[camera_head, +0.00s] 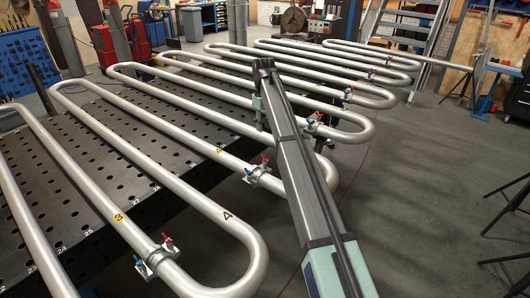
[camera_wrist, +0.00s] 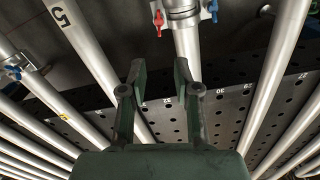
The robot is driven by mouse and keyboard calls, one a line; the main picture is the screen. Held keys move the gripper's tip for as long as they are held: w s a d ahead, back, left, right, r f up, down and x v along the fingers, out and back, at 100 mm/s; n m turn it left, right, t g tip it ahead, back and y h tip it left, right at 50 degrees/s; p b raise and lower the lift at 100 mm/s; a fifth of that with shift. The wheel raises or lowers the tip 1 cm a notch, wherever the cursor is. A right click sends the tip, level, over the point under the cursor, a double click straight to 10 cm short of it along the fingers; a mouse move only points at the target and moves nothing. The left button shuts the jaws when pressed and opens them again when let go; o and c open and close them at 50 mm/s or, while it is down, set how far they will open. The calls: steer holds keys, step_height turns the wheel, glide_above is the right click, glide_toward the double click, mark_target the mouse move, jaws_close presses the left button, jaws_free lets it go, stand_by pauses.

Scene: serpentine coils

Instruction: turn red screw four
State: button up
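In the wrist view my gripper (camera_wrist: 159,72) is open and empty, its two dark fingers apart. Beyond the fingertips a metal clamp (camera_wrist: 184,13) sits around a pipe, with a red screw (camera_wrist: 158,22) on its left and a blue screw (camera_wrist: 213,10) on its right. The fingers are apart from both screws. In the head view, clamps with red screws sit along the coil, among them a near red screw (camera_head: 168,241), one farther back (camera_head: 265,160) and one beside my arm (camera_head: 318,115). I cannot tell which is number four. My gripper is not clearly visible there.
Silver serpentine pipes (camera_head: 160,140) run over a dark perforated table (camera_head: 60,200). A pipe marked 5 (camera_wrist: 82,40) passes left of the fingers. Another blue screw (camera_wrist: 14,72) is at the left. Open floor (camera_head: 420,170) lies to the right, with tripod stands at its edge.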

mark_target(265, 159)
step_height(265, 159, down, 14)
steer(key=p, duration=0.4)
steer(key=shift+d+f, duration=0.1)
steer(key=shift+f, duration=0.1)
jaws_close()
